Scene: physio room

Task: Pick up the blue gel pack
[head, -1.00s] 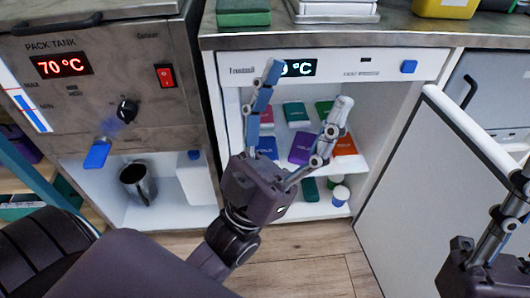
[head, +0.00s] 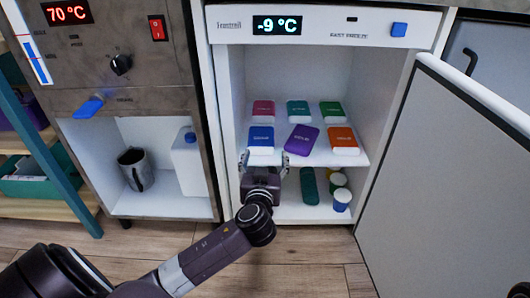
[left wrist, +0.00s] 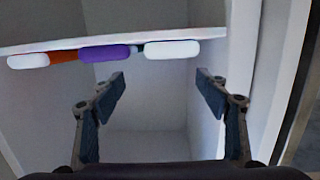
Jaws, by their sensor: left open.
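The blue gel pack (head: 261,136) lies at the front left of the upper shelf in the open freezer, blue on top with a white front edge. My left gripper (head: 264,160) is open and empty at the front of this shelf, just below the pack, with a fingertip to each side. In the left wrist view the open fingers (left wrist: 160,80) point into the compartment. A white pack edge (left wrist: 171,49), apparently the blue pack's, shows above and between them, apart from both.
A purple pack (head: 301,139) lies close right of the blue one, then an orange pack (head: 342,139). Several packs lie behind. The lower level holds a green roll (head: 309,186) and small tubs (head: 341,199). The freezer door (head: 440,180) stands open at right.

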